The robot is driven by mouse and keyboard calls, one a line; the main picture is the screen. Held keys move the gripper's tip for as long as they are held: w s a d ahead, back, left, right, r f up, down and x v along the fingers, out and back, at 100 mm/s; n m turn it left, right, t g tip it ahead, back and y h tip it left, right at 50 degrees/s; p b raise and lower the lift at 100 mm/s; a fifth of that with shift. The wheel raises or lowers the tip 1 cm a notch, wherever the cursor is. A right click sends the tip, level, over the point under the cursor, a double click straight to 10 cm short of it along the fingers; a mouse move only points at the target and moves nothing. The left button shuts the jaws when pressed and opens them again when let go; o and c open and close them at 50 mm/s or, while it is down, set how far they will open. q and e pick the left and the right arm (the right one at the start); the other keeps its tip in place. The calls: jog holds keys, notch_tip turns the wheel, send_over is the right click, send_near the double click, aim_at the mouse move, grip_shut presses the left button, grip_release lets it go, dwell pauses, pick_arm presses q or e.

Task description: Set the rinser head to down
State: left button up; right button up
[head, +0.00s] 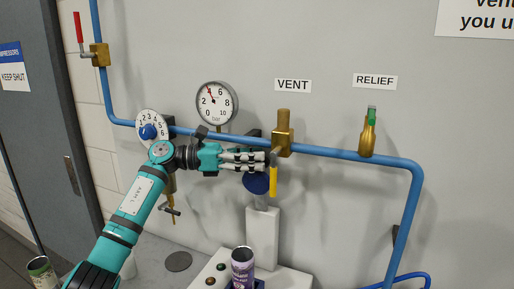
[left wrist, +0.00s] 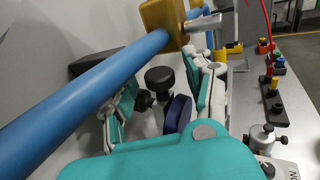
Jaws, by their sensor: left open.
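The rinser head appears to be the dark blue disc-like part (head: 257,184) above a white post (head: 262,238) in the head view; my gripper partly hides its top. In the left wrist view a dark blue disc (left wrist: 178,114) and a black knob (left wrist: 160,79) show between my fingers. My left gripper (head: 262,160) is open, level, just below the blue pipe, with its fingers either side of the knob. It also shows in the left wrist view (left wrist: 166,82). I cannot tell whether the fingers touch the knob. My right gripper is not in view.
A blue pipe (head: 335,151) runs just above my gripper. The brass vent valve (head: 283,135) with a yellow lever (head: 273,181) is close to the fingertips. A gauge (head: 217,103) and numbered dial (head: 152,127) are nearby. A purple can (head: 242,267) stands below.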

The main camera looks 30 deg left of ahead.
pick_arm(q)
jog(key=shift+w+d, duration=0.3)
jog(key=shift+d, duration=0.15)
grip_shut()
dwell(0.3)
